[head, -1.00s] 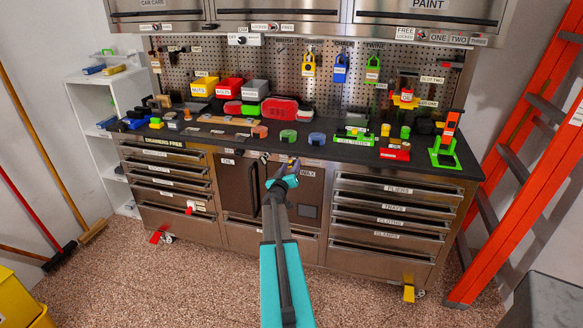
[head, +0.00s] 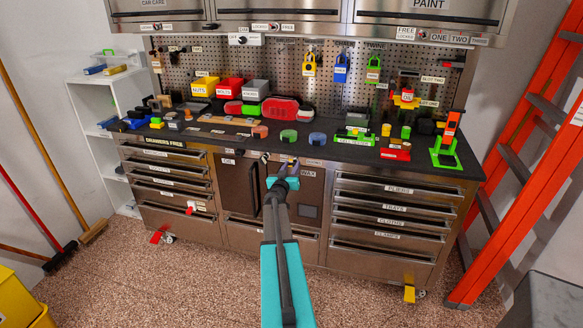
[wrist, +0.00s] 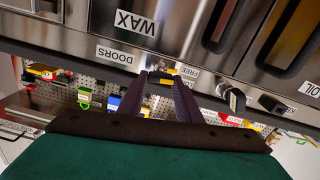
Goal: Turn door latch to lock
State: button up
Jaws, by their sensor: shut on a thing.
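My gripper (head: 291,162) reaches up to the strip above the middle doors, just under the worktop edge. In the wrist view, which is upside down, my gripper (wrist: 160,82) has its two dark fingers on either side of a small dark latch (wrist: 162,74) between the DOORS label (wrist: 117,55) and the FREE label (wrist: 188,71). It is shut on this latch. The fingers hide most of the latch, so its exact angle is hard to tell. The WAX door (head: 309,192) and the OIL door (head: 238,186) look closed below.
A key-like piece (wrist: 235,101) and a dark knob (wrist: 271,104) stick out of the strip beside my fingers. The worktop (head: 230,133) above holds several tools and bins. An orange ladder (head: 520,160) leans at the right. The floor in front is clear.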

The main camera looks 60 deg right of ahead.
jog(key=m, duration=0.2)
jog(key=m+b, duration=0.1)
jog(key=m, duration=0.1)
jog(key=shift+w+a+f, duration=0.1)
jog(key=shift+a+f, duration=0.05)
jog(key=shift+f, duration=0.15)
jog(key=shift+m+b, duration=0.55)
jog(key=shift+m, duration=0.75)
jog(key=o, duration=0.9)
jog(key=shift+r, duration=0.1)
jog(key=shift+o, duration=0.7)
jog(key=shift+r, duration=0.1)
